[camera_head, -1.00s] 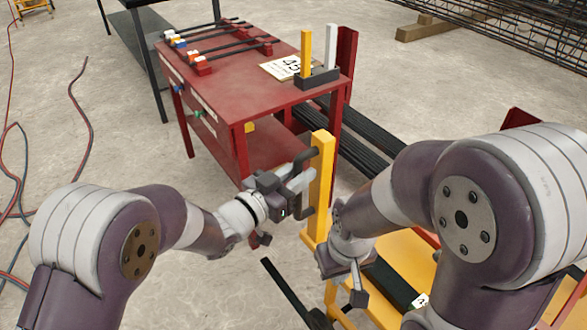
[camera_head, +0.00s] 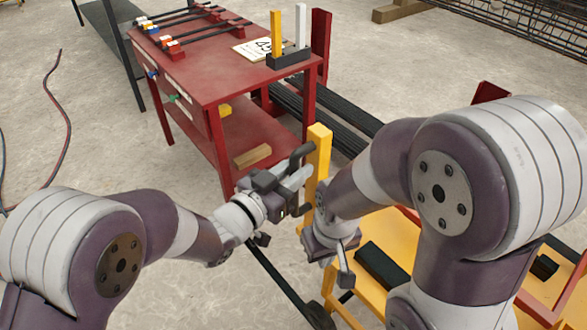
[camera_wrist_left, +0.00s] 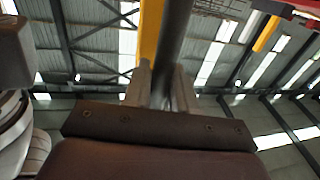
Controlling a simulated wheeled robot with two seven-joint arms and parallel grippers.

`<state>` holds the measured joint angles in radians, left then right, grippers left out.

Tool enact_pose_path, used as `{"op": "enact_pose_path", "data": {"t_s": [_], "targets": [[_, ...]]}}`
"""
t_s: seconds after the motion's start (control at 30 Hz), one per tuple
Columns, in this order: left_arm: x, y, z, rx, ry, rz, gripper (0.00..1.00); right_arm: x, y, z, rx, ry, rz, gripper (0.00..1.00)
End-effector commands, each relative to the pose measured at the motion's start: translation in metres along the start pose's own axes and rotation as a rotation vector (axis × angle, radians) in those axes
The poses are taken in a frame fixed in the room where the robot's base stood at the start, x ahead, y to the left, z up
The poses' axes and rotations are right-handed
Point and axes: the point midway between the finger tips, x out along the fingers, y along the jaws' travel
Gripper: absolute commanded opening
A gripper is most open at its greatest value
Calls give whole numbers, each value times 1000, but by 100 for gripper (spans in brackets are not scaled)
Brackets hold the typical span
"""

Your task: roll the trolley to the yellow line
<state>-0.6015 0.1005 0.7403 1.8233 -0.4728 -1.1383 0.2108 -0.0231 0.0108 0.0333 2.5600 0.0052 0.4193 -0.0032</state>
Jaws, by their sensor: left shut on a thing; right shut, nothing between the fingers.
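The yellow trolley (camera_head: 388,236) is at the lower right in the head view, partly hidden by my right arm. Its upright yellow post (camera_head: 319,150) carries a black handle (camera_head: 300,152). My left gripper (camera_head: 297,180) is shut on the handle. In the left wrist view the dark handle bar (camera_wrist_left: 174,45) runs between the two fingers, beside the yellow post (camera_wrist_left: 150,30). My right gripper (camera_head: 344,268) is shut and empty, low in front of the trolley. No yellow line on the floor shows in these frames.
A red table (camera_head: 215,75) with rods, a number card (camera_head: 257,48) and a lower shelf stands beyond the trolley. Dark bars (camera_head: 345,133) lie on the floor behind it. A hose (camera_head: 62,130) lies at the left. Bare concrete floor (camera_head: 110,160) is open at the left.

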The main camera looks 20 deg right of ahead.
Motion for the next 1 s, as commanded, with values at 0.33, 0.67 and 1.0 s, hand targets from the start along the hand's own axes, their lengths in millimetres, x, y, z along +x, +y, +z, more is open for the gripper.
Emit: {"op": "enact_pose_path", "data": {"t_s": [0.33, 0.67, 1.0], "targets": [[0, -1, 0, 0, 0, -2, 44, 0, 0, 0, 0, 0, 0, 0], [-55, -2, -2, -1, 0, -6, 44, -6, 0, -1, 0, 0, 0, 0], [-123, -1, 0, -1, -1, -4, 44, -12, 0, -1, 0, 0, 0, 0]]}}
